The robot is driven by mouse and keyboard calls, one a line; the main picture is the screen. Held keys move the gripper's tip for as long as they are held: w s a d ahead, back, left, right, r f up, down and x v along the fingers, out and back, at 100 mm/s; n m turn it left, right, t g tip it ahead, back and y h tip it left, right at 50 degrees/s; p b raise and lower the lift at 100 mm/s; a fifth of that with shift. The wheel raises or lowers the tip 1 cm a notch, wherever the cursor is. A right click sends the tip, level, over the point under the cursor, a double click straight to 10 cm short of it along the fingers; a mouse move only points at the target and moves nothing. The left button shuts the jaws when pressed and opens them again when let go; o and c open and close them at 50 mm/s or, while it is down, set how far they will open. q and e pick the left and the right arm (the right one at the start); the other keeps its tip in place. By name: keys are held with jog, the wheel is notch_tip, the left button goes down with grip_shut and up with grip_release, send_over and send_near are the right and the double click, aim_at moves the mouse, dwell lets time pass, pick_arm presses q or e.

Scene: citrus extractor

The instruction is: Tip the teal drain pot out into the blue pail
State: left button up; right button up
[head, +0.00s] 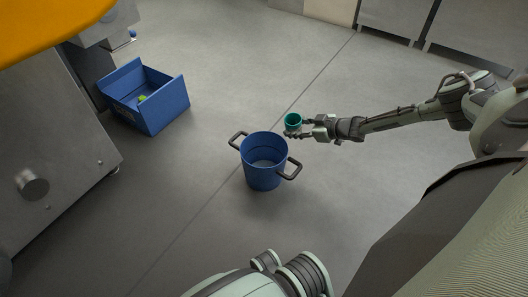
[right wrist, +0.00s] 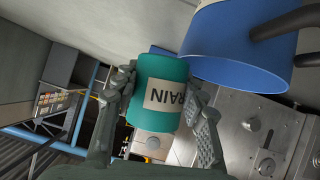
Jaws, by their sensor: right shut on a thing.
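The teal drain pot (head: 293,121) is held upright or nearly so by my right gripper (head: 306,128), just behind and to the right of the blue pail's rim. In the right wrist view the pot (right wrist: 160,82) sits between both fingers (right wrist: 163,100), its label partly reading "RAIN". The blue pail (head: 263,170) stands on the floor with two dark handles; its inside looks empty. The pail (right wrist: 238,45) also shows close beside the pot in the right wrist view. The pot's contents cannot be made out. My left gripper is not seen.
A blue open bin (head: 160,105) with a small green thing (head: 142,98) inside stands at the left, near a grey metal machine (head: 60,150). An orange surface (head: 50,25) fills the top left corner. The floor around the pail is clear.

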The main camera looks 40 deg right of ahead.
aim_at(296, 115)
jog(key=shift+r, duration=0.1)
notch_tip(296, 115, up, 6)
jog(key=p, duration=0.5)
jog(key=shift+p, duration=0.35)
